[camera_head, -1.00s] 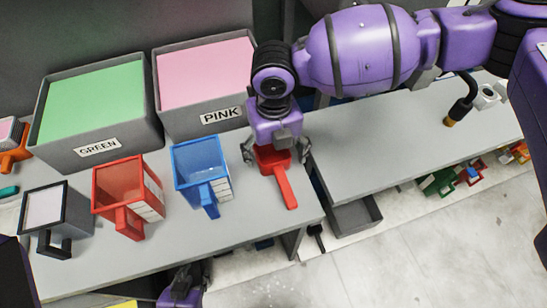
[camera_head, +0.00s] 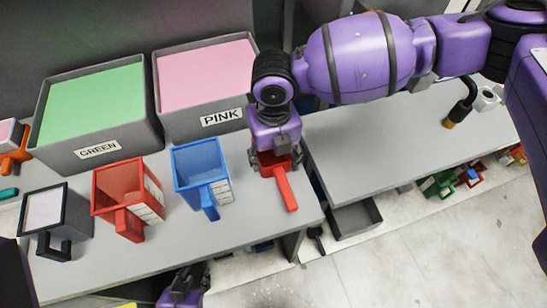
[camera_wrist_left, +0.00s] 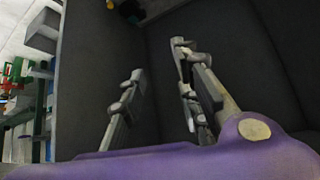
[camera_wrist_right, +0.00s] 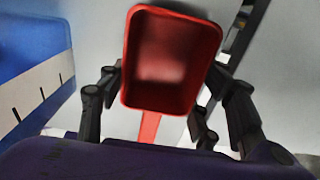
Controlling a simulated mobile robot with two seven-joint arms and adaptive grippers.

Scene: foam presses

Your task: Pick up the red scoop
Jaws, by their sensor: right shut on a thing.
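The red scoop (camera_head: 285,190) lies at the right end of the near grey table, its long handle toward the front edge. My right gripper (camera_head: 277,160) is above its cup, shut on it with a finger at either side. In the right wrist view the scoop's cup (camera_wrist_right: 172,62) sits between the two fingers (camera_wrist_right: 168,85), open side facing the camera, and the gripper base hides part of the handle. The scoop appears to be still at table level.
A blue measuring box (camera_head: 200,165) stands left of the scoop, then a red one (camera_head: 120,185) and a black-framed one (camera_head: 45,208). Green (camera_head: 100,150) and pink (camera_head: 205,115) labelled bins stand behind. A second grey table (camera_head: 400,150) is to the right, beyond a gap.

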